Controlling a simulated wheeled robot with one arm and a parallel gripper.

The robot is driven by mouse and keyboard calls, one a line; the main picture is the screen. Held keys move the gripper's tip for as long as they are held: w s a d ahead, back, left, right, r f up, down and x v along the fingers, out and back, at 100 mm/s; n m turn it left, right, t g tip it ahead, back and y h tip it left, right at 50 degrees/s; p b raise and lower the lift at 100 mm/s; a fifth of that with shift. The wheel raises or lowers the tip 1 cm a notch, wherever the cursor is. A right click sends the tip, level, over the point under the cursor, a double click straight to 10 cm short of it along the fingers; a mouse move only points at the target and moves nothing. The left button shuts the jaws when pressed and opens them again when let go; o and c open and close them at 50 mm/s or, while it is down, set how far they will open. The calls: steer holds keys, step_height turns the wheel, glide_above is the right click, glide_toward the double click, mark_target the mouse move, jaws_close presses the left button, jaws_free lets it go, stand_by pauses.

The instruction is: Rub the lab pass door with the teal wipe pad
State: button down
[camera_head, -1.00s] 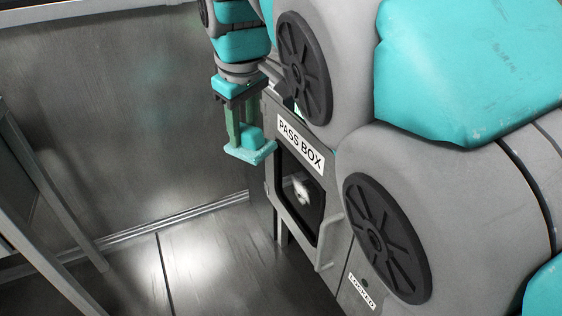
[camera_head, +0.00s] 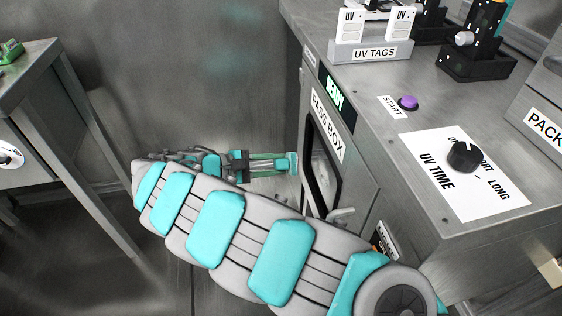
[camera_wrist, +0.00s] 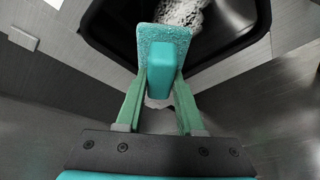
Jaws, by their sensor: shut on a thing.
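My gripper (camera_head: 274,165) is shut on the handle block of the teal wipe pad (camera_head: 292,164). It points sideways, to the right, at the pass box door (camera_head: 357,190). In the wrist view, the green fingers (camera_wrist: 160,88) clasp the teal block, and the pad's flat, rough plate (camera_wrist: 175,34) faces the door. The door carries a PASS BOX label and a dark-framed window (camera_wrist: 230,20). A white smudge (camera_wrist: 182,10) shows on the window beyond the pad. The pad is close in front of the door; I cannot tell whether it touches.
A door handle (camera_head: 341,214) sticks out at the lower right of the window. The bench top (camera_head: 400,95) holds a UV TAGS rack (camera_head: 371,50), purple START button (camera_head: 408,103) and UV TIME knob (camera_head: 464,157). A side table (camera_head: 50,85) stands left.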

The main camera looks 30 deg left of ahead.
steer(key=shift+n+t+y, duration=0.3)
steer(key=shift+n+t, duration=0.2)
steer(key=shift+s+d+x, duration=0.1)
steer(key=shift+d+x, duration=0.05)
steer(key=shift+x, duration=1.15)
steer(key=shift+s+d+x, duration=0.15)
steer(key=shift+d+x, duration=0.05)
steer(key=shift+x, duration=1.15)
steer(key=shift+w+d, duration=0.6)
steer(key=shift+d, duration=0.1)
steer(key=shift+s+d, duration=2.4)
steer(key=shift+s, duration=0.25)
steer(key=shift+s+d+p, duration=0.3)
steer(key=shift+s+d, duration=0.25)
steer(key=shift+s, duration=0.15)
steer(key=shift+s+d+p, duration=0.25)
steer(key=shift+s+d, duration=0.3)
steer(key=shift+s, duration=0.15)
steer(key=shift+w+a+f+b, duration=0.15)
steer(key=shift+w+a+b, duration=0.2)
steer(key=shift+w+a, duration=1.35)
steer(key=shift+w+a+b, duration=0.3)
steer(key=shift+w+a, duration=0.55)
steer(key=shift+w, duration=0.35)
steer(key=shift+w+a+b, duration=0.25)
steer(key=shift+w+a, duration=0.6)
steer(key=shift+w, duration=0.35)
